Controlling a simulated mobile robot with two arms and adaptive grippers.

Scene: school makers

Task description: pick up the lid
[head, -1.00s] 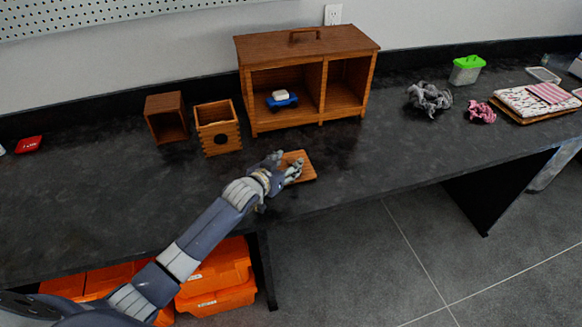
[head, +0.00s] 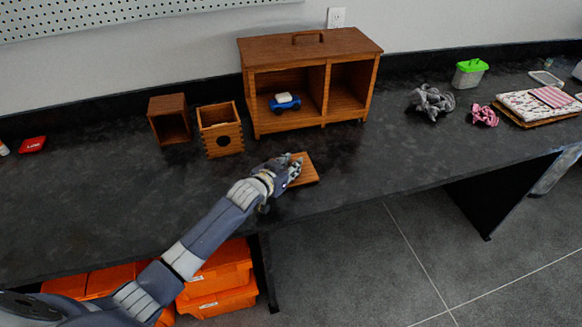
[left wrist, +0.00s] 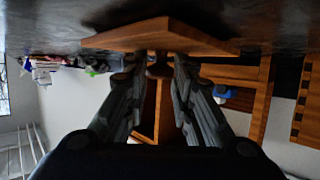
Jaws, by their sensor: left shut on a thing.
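The lid (head: 307,172) is a flat square wooden board near the front edge of the dark counter. My left gripper (head: 292,166) is over it and partly covers it. In the left wrist view, which is upside down, the lid (left wrist: 165,36) lies close to the counter surface. Its small knob is between the fingertips of my left gripper (left wrist: 157,72), which is shut on it. I cannot tell whether the lid touches the counter. My right gripper is not in view.
An open wooden box with a round hole (head: 221,142) and another wooden box (head: 168,120) stand behind to the left. A wooden cabinet (head: 312,42) holds a blue toy car (head: 284,103). Crumpled grey cloth (head: 432,101) lies right. Counter left of my arm is mostly clear.

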